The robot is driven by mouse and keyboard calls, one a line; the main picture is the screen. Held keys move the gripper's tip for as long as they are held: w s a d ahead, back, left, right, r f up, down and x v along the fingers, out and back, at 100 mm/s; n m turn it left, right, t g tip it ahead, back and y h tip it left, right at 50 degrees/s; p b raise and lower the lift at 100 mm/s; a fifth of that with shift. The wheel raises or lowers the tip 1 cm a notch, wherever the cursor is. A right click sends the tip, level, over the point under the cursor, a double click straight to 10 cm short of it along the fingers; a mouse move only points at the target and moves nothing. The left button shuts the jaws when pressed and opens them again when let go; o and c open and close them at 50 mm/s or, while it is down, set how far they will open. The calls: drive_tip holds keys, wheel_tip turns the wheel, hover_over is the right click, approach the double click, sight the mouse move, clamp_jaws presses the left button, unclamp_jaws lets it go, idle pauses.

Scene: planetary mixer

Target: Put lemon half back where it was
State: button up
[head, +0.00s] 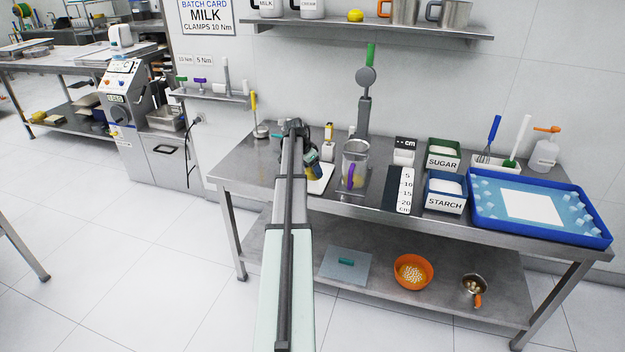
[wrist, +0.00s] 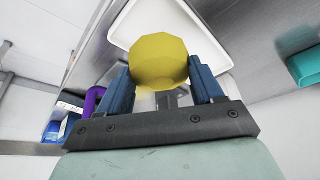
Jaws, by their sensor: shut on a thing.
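My gripper (wrist: 160,85) is shut on the yellow lemon half (wrist: 160,58), which sits between its two blue fingers in the wrist view. Behind the lemon half in that view is a white board or tray (wrist: 120,30) with a raised rim. In the head view my gripper (head: 312,158) is over the same white board (head: 321,184) on the steel table. I cannot tell whether the lemon half touches the board.
A clear jug (head: 355,158) with a purple handle stands right of the board, near a black and white scale (head: 404,190). SUGAR (head: 443,162) and STARCH (head: 445,204) bins and a blue tray (head: 575,230) lie farther right. A wall shelf (head: 370,30) hangs above.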

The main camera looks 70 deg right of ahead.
sight(312, 178)
drive_tip(key=shift+f, duration=2.35)
drive_tip(key=shift+f, duration=0.1)
drive_tip(key=o, duration=0.9)
drive_tip(key=shift+c, duration=0.2)
